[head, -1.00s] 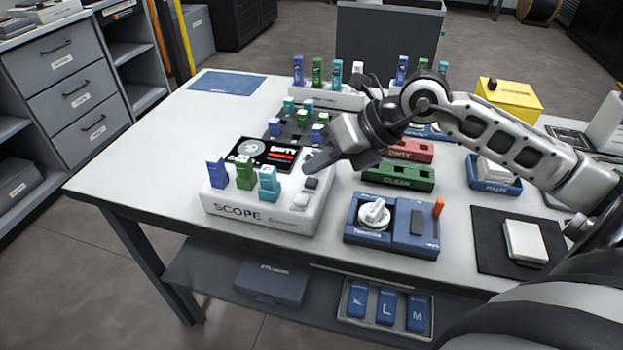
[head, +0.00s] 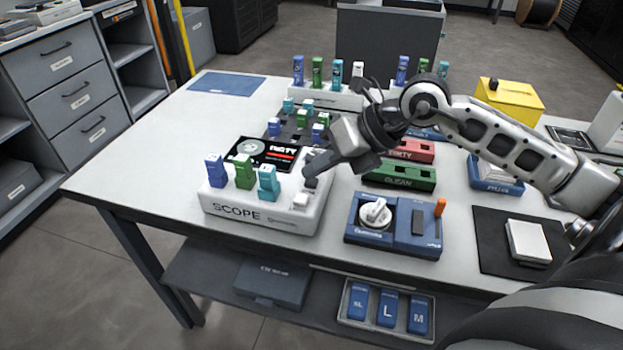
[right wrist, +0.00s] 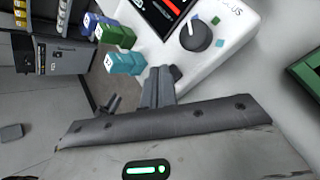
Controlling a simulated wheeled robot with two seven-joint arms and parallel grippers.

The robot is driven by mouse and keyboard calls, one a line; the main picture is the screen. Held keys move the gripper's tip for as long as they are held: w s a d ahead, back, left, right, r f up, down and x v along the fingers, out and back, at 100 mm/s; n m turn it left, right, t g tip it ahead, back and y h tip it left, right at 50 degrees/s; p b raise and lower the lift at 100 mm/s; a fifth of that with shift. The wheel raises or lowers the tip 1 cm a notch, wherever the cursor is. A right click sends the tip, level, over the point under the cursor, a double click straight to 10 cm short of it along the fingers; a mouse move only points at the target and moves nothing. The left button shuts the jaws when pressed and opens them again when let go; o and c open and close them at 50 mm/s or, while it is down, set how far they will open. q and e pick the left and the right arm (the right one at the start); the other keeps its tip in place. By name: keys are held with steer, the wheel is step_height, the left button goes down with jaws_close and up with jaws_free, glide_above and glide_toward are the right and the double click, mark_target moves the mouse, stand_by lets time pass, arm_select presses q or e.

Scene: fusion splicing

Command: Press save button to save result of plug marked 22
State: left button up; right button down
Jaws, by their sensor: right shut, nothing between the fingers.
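The white scope (head: 265,214), lettered SCOPE, stands near the front edge of the table with a dark screen (head: 266,153) showing red. Blue (head: 216,172), green (head: 244,172) and teal (head: 268,183) plugs stand upright in its left part. In the right wrist view the teal plug (right wrist: 124,63) seems to be marked 22, though the print is small. My right gripper (head: 309,178) is shut and empty, its fingertips at the scope's button area; contact cannot be told. The fingers also show in the right wrist view (right wrist: 158,85). My left gripper is out of view.
Right of the scope are a blue device with a white dial (head: 375,214), a green CLEAN block (head: 400,175) and a red DIRTY block (head: 412,151). A dark plug rack (head: 287,131) stands behind.

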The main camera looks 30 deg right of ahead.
steer(key=shift+f+b, duration=0.45)
steer(key=shift+f, duration=0.05)
stand_by(0.6)
steer(key=shift+r+p, duration=0.6)
steer(key=shift+r, duration=0.35)
steer(key=shift+r, duration=0.1)
step_height(320, 180, up, 5)
steer(key=p, duration=0.3)
stand_by(0.4)
